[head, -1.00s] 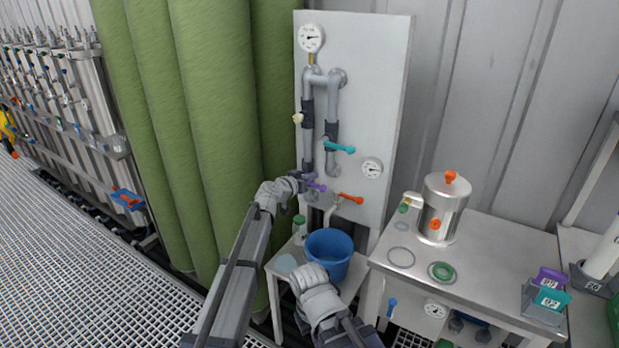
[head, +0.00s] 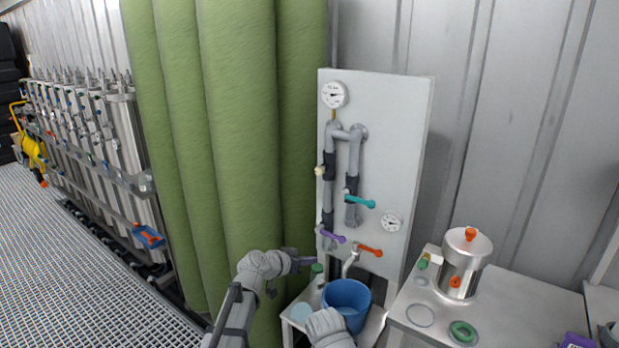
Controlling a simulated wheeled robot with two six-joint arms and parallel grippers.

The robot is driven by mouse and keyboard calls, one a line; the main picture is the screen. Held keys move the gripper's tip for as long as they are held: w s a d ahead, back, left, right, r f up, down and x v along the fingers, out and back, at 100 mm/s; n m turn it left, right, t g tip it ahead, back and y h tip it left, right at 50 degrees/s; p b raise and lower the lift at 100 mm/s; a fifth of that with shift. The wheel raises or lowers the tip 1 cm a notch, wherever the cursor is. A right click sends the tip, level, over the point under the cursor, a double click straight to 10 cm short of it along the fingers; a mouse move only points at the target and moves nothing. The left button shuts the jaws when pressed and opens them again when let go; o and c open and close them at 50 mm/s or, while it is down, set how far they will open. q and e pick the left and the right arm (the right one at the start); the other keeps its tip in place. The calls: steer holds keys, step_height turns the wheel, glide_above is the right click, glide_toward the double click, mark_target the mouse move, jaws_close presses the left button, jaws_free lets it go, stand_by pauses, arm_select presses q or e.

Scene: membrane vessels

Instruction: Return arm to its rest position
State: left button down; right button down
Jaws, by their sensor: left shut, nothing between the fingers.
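My left arm (head: 262,268) comes in from the bottom left. Its gripper (head: 302,260) is shut and empty, pointing right, just left of the valve panel's lower edge in the picture. The grey valve panel (head: 400,150) carries grey pipes with a teal handle (head: 360,201), a purple handle (head: 332,236) and an orange handle (head: 368,249). The gripper appears below and left of the purple handle, apart from it. Part of my right arm (head: 328,328) shows at the bottom edge; its gripper is out of view.
A blue bucket (head: 347,300) stands on a small stand under the panel, close to both arms. A steel vessel (head: 466,262) and a green ring (head: 463,332) are on the bench at right. Green columns (head: 238,130) rise behind the left arm. Grated floor (head: 60,250) is clear at left.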

arm_select(q)
steer(key=s+a+f+n+g+y, duration=0.2)
steer(key=s+a+f+g+y, duration=0.15)
steer(key=s+a, duration=0.4)
steer(key=s+a+f+n+g+y, duration=0.2)
steer(key=s+a+f, duration=0.25)
steer(key=s, duration=0.55)
steer(key=s+a+f+n+g+y, duration=0.2)
steer(key=s+a+f+g+y, duration=0.15)
steer(key=s+a, duration=0.4)
steer(key=s+d+r+m+p, duration=0.1)
steer(key=s+d+r, duration=0.1)
steer(key=d, duration=0.4)
steer(key=s+d+r+m+p, duration=0.1)
steer(key=s+d+m+p, duration=0.1)
steer(key=s+d, duration=0.3)
steer(key=shift+d+r+m+y+p, duration=0.3)
steer(key=shift+d+r, duration=0.05)
steer(key=shift+d, duration=0.4)
